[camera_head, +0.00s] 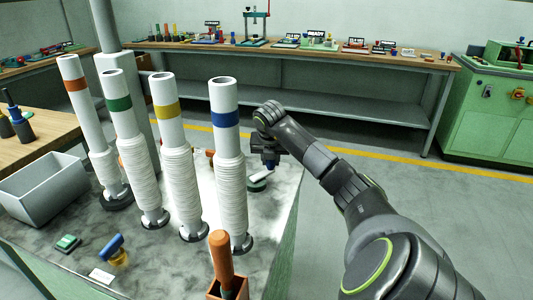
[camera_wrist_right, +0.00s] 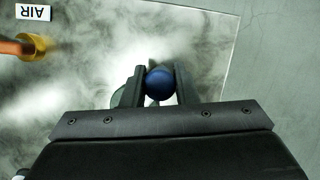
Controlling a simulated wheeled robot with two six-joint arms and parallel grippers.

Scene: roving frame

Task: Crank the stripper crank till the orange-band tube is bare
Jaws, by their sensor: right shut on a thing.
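The orange-band tube (camera_head: 79,118) stands at the left end of a row of white tubes on the grey bench. Its upper part is smooth, and a white ribbed sleeve (camera_head: 107,172) is bunched around its lower part. My right gripper (camera_head: 269,163) is beyond the blue-band tube, near the bench's right edge. In the right wrist view its jaws are shut on a round blue knob (camera_wrist_right: 159,83). I cannot see clearly how the knob joins the crank. A white bar and green base (camera_head: 257,184) show just below the gripper. My left gripper is not in view.
Green-band (camera_head: 119,125), yellow-band (camera_head: 169,128) and blue-band (camera_head: 226,140) tubes stand between the orange-band tube and my right arm. An orange-handled tool (camera_head: 221,257) stands in front. A grey bin (camera_head: 43,190) is at left. Floor right of the bench is clear.

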